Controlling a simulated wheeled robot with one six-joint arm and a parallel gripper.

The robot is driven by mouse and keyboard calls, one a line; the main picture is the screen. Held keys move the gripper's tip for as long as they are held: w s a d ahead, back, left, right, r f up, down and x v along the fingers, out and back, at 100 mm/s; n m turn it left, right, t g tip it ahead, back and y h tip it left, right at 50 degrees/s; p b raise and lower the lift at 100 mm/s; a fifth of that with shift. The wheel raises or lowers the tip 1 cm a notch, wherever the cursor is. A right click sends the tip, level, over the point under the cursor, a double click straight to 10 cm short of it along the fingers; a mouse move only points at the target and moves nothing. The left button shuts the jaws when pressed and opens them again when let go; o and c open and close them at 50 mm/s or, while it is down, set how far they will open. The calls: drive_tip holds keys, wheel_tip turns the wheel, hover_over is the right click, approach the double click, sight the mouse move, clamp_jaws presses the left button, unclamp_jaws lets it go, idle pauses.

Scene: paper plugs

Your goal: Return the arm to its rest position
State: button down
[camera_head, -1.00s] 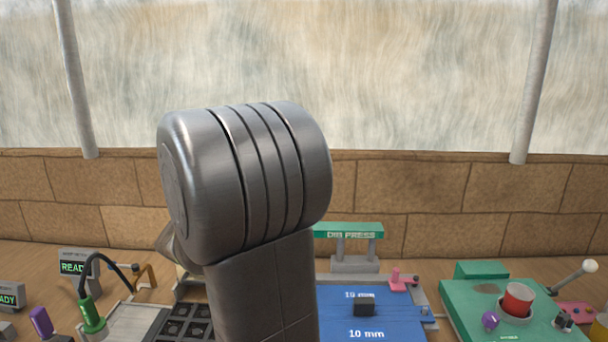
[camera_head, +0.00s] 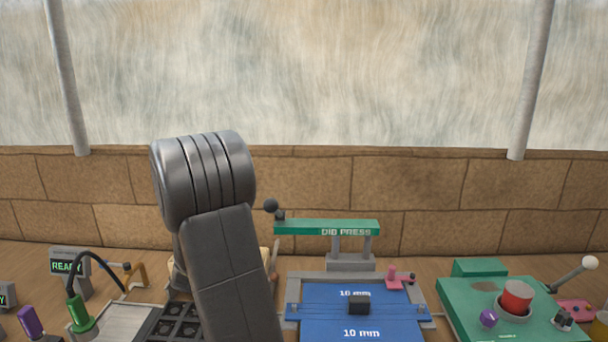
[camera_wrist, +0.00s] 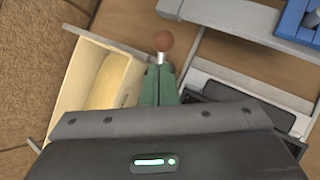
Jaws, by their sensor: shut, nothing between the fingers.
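My arm (camera_head: 228,270) rises at left centre in the head view, with its rounded metal joint on top. My gripper is hidden there behind the arm. In the wrist view my gripper (camera_wrist: 160,74) shows as two green fingers side by side, shut, with nothing seen held. A brown ball knob (camera_wrist: 163,42) on a short silver shaft appears just past the fingertips; I cannot tell whether they touch. A cream bin (camera_wrist: 72,92) lies left of the fingers.
The green die press (camera_head: 300,227) and blue 10 mm board (camera_head: 325,318) stand right of my arm. A black slotted tray (camera_head: 165,330) lies left of it. A green station with a red cup (camera_head: 517,297) is far right. A brick wall (camera_head: 420,190) closes the back.

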drive_tip(key=a+h, duration=0.2)
drive_tip(key=s+a+f+n+t+h, duration=0.1)
drive_tip(key=a+h, duration=0.1)
drive_tip(key=a, duration=0.1)
drive_tip(key=a+f+n+h+b, duration=0.1)
drive_tip(key=a, duration=0.1)
drive_tip(key=shift+s+a+t+h, duration=0.3)
drive_tip(key=shift+s+a+h, duration=0.05)
drive_tip(key=shift+h, duration=0.05)
drive_tip(key=v, duration=0.7)
drive_tip(key=shift+a+r, duration=0.15)
drive_tip(key=shift+r, duration=0.15)
drive_tip(key=shift+s+b, duration=0.1)
drive_tip(key=shift+b, duration=0.2)
